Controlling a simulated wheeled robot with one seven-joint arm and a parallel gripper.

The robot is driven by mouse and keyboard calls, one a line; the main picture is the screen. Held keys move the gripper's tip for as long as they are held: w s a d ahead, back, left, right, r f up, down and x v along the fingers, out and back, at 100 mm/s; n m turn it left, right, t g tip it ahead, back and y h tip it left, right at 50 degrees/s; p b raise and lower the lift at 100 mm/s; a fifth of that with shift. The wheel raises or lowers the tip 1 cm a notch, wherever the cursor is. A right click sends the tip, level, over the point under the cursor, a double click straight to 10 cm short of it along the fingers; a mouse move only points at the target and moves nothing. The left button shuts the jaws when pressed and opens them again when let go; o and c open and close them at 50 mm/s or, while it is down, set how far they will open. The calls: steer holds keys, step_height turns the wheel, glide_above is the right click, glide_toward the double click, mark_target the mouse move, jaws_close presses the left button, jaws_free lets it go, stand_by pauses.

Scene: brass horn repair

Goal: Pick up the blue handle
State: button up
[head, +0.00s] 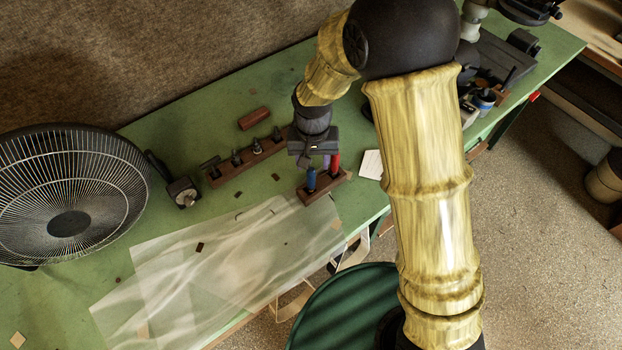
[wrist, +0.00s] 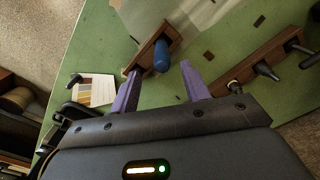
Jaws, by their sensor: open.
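The blue handle (head: 311,178) stands upright in a small wooden rack (head: 341,183) near the front edge of the green bench. A red handle (head: 335,162) stands to its right in the same rack. In the wrist view the blue handle (wrist: 162,56) shows just beyond the gap between my two purple fingers, and the rack (wrist: 146,46) runs past it. My gripper (wrist: 161,70) is open and empty, pointing down close to the handles. In the head view my gripper (head: 326,160) partly covers the rack's back side. The red handle cannot be made out in the wrist view.
A longer wooden rack (head: 240,168) with several dark tools stands behind and left. A brown block (head: 253,118) lies behind it. Translucent sheets (head: 220,262) cover the front left bench, beside a large fan (head: 68,195). A white card (head: 371,164) lies to the right.

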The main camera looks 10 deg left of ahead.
mark_target(311, 169)
steer(key=shift+s+a+f+p, duration=0.1)
steer(key=shift+f+p, duration=0.4)
steer(key=shift+f, duration=0.8)
steer(key=shift+s+a+f+p, duration=0.1)
steer(key=shift+f+p, duration=0.4)
steer(key=shift+f, duration=0.75)
jaws_close()
